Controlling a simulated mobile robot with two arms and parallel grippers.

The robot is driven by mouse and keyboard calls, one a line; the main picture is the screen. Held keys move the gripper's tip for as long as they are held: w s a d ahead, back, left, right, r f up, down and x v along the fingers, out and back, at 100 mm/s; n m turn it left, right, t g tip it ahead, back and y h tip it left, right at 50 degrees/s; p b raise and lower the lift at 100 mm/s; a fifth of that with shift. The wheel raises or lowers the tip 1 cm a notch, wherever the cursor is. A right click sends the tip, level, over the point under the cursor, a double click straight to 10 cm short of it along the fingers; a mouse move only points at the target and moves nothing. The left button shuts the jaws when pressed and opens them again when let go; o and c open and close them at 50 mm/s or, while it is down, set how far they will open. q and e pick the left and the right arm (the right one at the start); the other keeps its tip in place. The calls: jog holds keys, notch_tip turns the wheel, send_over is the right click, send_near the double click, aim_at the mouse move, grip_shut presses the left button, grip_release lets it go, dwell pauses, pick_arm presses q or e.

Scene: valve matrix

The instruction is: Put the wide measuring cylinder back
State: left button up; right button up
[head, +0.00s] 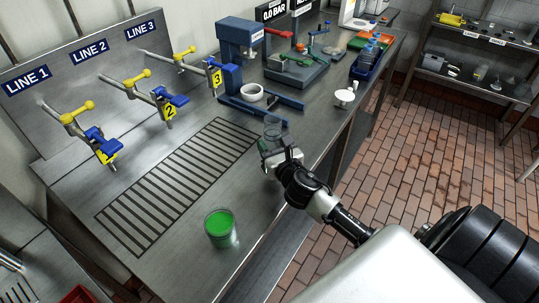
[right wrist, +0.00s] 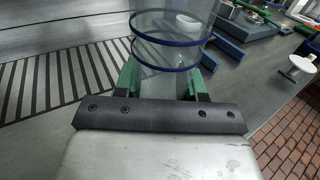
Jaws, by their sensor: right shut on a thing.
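The wide measuring cylinder (head: 272,127) is clear, with blue rings that show in the right wrist view (right wrist: 172,50). My right gripper (head: 275,150) is shut on it at the front edge of the steel bench. In the right wrist view, the green fingers (right wrist: 163,82) stand on both sides of the cylinder's lower part. The cylinder looks empty. I cannot tell whether its base touches the bench. My left gripper is not in view.
A glass of green liquid (head: 221,229) stands on the bench near the front. A slotted drain (head: 175,185) lies left of my gripper. Three valves (head: 165,100) stick out behind it. A blue press (head: 245,60), a blue rack (head: 367,64) and a white stand (head: 344,96) are further along.

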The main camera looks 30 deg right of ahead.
jog(key=shift+w+a+f, duration=0.1)
jog(key=shift+w+f, duration=0.05)
jog(key=shift+f, duration=0.05)
jog(key=shift+f+b, duration=0.5)
jog(key=shift+f, duration=1.4)
jog(key=shift+f, duration=0.15)
jog(key=o, duration=1)
jog(key=shift+o, duration=0.2)
